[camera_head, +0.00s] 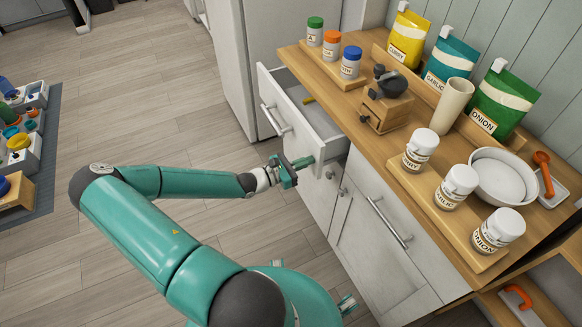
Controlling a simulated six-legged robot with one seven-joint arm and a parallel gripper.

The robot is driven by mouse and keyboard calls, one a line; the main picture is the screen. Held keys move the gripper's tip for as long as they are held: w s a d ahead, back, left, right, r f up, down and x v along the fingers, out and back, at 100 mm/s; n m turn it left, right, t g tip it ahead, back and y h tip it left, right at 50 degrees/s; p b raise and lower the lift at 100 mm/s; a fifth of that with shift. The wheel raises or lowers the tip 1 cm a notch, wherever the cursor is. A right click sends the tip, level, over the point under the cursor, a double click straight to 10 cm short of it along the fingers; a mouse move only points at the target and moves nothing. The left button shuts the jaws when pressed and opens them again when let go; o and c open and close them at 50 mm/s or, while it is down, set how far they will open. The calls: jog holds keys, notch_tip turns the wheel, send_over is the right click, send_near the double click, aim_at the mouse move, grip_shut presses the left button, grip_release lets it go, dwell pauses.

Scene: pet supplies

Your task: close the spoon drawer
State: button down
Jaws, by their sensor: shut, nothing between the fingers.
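The white drawer (268,95) stands pulled out from the wooden-topped cabinet, with its metal bar handle (276,121) facing left. My gripper (304,163) is shut and empty. It is beside the near lower corner of the drawer front, its fingers pointing toward the cabinet. I cannot tell whether it touches the drawer.
Spice jars (420,149), bags (503,103), a grinder (386,102) and a white bowl (503,177) stand on the countertop (355,112). A closed cabinet door (375,250) is below. A white appliance (230,65) stands behind the drawer.

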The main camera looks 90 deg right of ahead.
aim_at(334, 150)
jog(key=x, duration=1)
jog(key=shift+s, duration=0.1)
jog(key=shift+s+d+r, duration=0.2)
jog(key=shift+s+d, duration=0.1)
jog(key=shift+s, duration=0.15)
jog(key=shift+d, duration=0.1)
jog(key=shift+w+f, duration=0.1)
jog(key=shift+w, duration=0.25)
jog(key=v, duration=1.4)
jog(key=shift+a, duration=0.2)
